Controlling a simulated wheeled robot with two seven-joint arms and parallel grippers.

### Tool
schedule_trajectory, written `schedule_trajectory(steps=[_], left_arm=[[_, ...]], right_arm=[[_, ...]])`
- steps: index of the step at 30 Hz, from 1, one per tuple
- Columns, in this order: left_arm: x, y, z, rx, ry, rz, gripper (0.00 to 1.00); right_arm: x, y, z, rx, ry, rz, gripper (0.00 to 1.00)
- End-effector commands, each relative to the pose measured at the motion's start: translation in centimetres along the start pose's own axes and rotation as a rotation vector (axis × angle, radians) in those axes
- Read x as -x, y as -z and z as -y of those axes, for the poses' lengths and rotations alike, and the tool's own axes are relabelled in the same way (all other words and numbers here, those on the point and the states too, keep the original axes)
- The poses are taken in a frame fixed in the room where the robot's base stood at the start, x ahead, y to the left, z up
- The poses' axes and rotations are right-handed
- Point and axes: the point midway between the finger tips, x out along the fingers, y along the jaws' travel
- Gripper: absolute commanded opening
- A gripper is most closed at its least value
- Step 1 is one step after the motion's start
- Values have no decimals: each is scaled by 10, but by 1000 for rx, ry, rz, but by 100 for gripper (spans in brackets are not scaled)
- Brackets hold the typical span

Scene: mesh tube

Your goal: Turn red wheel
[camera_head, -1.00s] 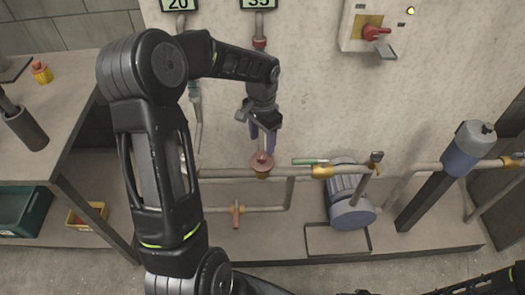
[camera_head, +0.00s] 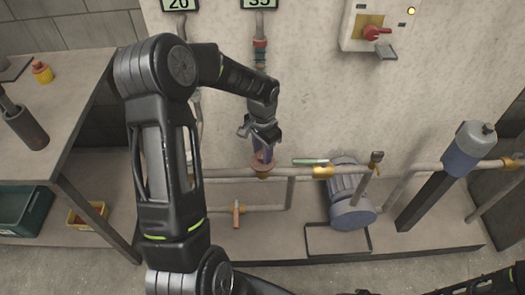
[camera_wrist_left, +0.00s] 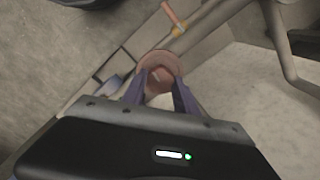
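The small red wheel (camera_head: 262,163) sits on the pipe along the wall, below my left gripper (camera_head: 263,152). In the left wrist view the wheel (camera_wrist_left: 160,63) is a reddish disc at the tips of the two purple fingers (camera_wrist_left: 160,88). The fingers are apart, one on each side of the wheel's near part. I cannot tell whether they touch it. In the head view the fingers hide part of the wheel. My right gripper is not in view; only dark arm parts show at the bottom right.
A pipe with a yellow fitting (camera_head: 322,172) runs right from the wheel. A grey-blue motor (camera_head: 350,205) stands below it. An orange-handled valve (camera_head: 237,212) is on the lower pipe. A red switch (camera_head: 375,33) is on the wall box. A table (camera_head: 60,110) stands at left.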

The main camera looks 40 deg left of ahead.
Motion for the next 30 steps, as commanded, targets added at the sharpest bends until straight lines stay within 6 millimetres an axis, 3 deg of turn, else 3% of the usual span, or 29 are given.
schedule_trajectory(steps=[12, 22, 30], left_arm=[[0, 0, 0, 0, 0, 0, 0], [0, 0, 0, 20, 1, -1, 0], [-1, 1, 0, 133, 1, -1, 0]], right_arm=[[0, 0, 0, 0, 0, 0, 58], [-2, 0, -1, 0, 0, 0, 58], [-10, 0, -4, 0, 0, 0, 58]])
